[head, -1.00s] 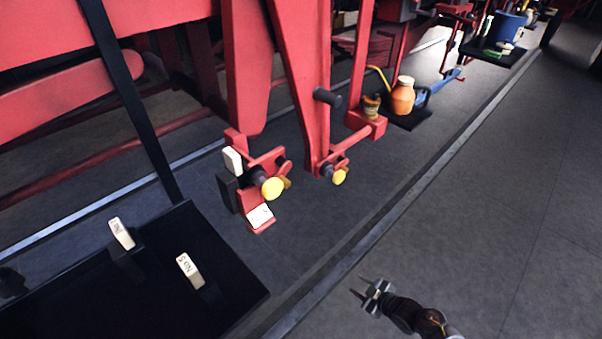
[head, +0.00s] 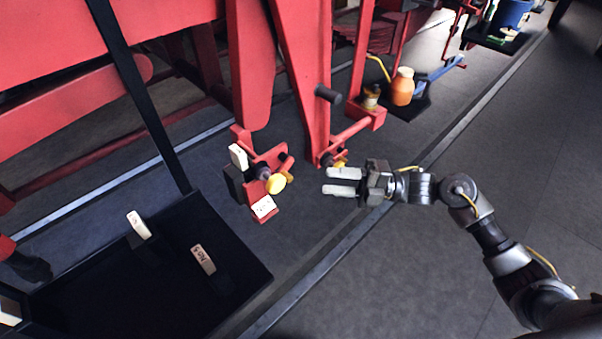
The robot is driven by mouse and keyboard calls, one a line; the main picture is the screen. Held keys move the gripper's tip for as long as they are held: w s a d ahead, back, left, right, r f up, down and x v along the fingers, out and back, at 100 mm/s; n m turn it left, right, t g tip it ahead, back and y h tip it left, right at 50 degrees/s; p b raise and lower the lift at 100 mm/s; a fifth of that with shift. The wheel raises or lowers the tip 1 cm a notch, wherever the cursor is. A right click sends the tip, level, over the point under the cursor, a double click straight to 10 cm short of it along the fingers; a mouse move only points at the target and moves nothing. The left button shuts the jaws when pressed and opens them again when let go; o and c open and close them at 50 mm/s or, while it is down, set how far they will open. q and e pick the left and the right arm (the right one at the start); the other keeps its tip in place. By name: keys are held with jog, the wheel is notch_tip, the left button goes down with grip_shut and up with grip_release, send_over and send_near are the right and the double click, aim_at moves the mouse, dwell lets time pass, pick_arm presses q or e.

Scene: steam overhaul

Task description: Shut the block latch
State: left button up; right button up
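My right gripper (head: 343,181) is open and empty, fingers pointing left, apart from the first knob in the picture. My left gripper is not in view.
An orange jug (head: 402,87) stands on a dark mat behind. A red upright (head: 304,90) rises above the latch. The floor at right is clear.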

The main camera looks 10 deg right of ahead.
aim_at(292, 177)
jog(key=a+p, duration=0.1)
jog(key=a, duration=0.1)
jog(key=a+p, duration=0.1)
jog(key=a, duration=0.1)
jog(key=w+a+r, duration=0.1)
jog(key=a, duration=0.2)
jog(key=shift+w+a+p, duration=0.1)
jog(key=shift+p, duration=0.3)
jog(key=shift+w+a, duration=0.1)
jog(key=shift+a, duration=0.5)
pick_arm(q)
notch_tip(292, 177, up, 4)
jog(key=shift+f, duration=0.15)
